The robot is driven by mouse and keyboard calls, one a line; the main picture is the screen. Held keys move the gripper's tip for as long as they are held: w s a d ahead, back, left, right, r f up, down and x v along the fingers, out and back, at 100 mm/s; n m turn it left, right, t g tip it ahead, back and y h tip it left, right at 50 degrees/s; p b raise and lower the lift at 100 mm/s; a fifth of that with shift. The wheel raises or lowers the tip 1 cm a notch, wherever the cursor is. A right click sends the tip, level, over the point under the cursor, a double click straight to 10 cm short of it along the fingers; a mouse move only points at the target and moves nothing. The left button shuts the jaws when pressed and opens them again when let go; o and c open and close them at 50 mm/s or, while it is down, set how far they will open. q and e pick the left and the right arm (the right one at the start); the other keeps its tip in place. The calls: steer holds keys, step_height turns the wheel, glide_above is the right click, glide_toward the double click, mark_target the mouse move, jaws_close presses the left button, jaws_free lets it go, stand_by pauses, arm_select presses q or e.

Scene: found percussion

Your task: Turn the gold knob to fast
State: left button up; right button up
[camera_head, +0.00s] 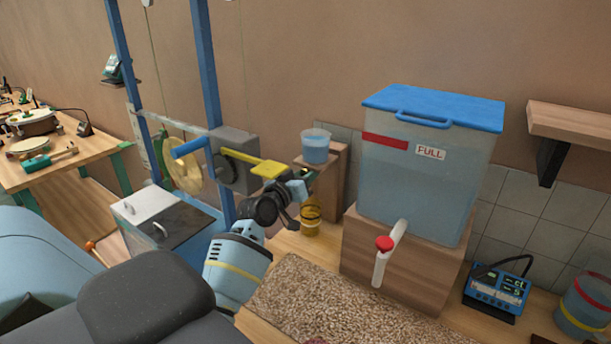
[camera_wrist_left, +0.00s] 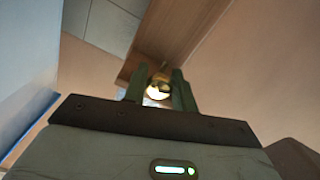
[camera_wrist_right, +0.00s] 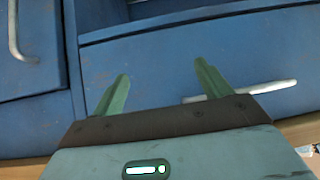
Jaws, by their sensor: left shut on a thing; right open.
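My left gripper (camera_head: 303,180) reaches in beside the small wooden stand (camera_head: 337,165) that bears a cup of blue water (camera_head: 316,147). In the left wrist view my left gripper (camera_wrist_left: 158,90) has its fingers closed on a small round gold thing with a bright face, which looks like the gold knob (camera_wrist_left: 159,79). The fingers cover its sides. The knob cannot be clearly made out in the head view, and no fast marking is readable. My right gripper (camera_wrist_right: 160,90) is open and empty in front of blue drawers (camera_wrist_right: 180,55) with a pale handle (camera_wrist_right: 245,91).
A yellow arm (camera_head: 258,165) juts from a grey box (camera_head: 236,155) on the blue frame (camera_head: 207,70), near my left gripper. An amber jar (camera_head: 311,218) stands just below.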

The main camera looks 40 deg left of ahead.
arm_select(q)
steer(key=n, duration=0.6)
steer(key=shift+d+n, duration=0.15)
steer(key=shift+n, duration=0.15)
steer(key=n, duration=0.6)
steer(key=shift+r, duration=0.4)
stand_by(0.7)
